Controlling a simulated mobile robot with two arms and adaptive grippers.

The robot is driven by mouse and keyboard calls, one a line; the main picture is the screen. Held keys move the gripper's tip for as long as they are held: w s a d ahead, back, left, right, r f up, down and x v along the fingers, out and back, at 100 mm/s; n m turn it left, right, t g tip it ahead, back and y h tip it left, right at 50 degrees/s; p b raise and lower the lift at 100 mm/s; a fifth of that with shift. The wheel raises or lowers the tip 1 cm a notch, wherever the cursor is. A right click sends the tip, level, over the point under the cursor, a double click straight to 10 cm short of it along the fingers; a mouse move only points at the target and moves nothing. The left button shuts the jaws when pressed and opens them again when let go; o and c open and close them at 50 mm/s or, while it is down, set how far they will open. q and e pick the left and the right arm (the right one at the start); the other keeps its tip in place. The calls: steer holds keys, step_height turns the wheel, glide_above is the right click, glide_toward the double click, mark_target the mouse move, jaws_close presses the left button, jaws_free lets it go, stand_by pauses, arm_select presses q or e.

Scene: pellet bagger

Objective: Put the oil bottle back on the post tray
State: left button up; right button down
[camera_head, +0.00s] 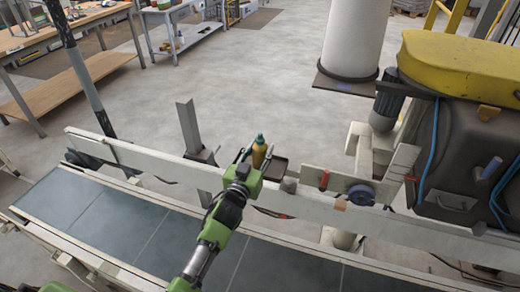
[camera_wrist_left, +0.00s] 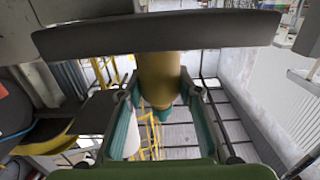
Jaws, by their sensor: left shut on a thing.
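The oil bottle (camera_head: 259,153) is amber with a dark green top. It stands roughly upright just behind the conveyor's white side rail. My left gripper (camera_head: 253,160) reaches over the conveyor and is shut on the bottle. In the left wrist view the amber bottle body (camera_wrist_left: 160,78) sits between the two teal-padded fingers of my left gripper (camera_wrist_left: 160,108). A small dark tray (camera_head: 277,170) shows right beside the bottle, partly hidden by the gripper and rail. I cannot tell whether the bottle's base touches the tray. My right gripper is not in view.
The conveyor (camera_head: 150,235) with its white side rail (camera_head: 150,160) crosses the front. A grey upright post (camera_head: 187,127) stands left of the bottle. A yellow-topped machine (camera_head: 465,65) and a white column (camera_head: 353,35) stand at right. Open floor lies behind.

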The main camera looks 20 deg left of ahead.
arm_select(q)
steer(key=shift+f, duration=0.2)
steer(key=o, duration=1.2)
steer(key=shift+r, duration=0.1)
steer(key=shift+r, duration=0.2)
steer(key=s+b, duration=0.1)
steer(key=s, duration=1.1)
steer(key=shift+a, duration=0.2)
steer(key=shift+f, duration=0.1)
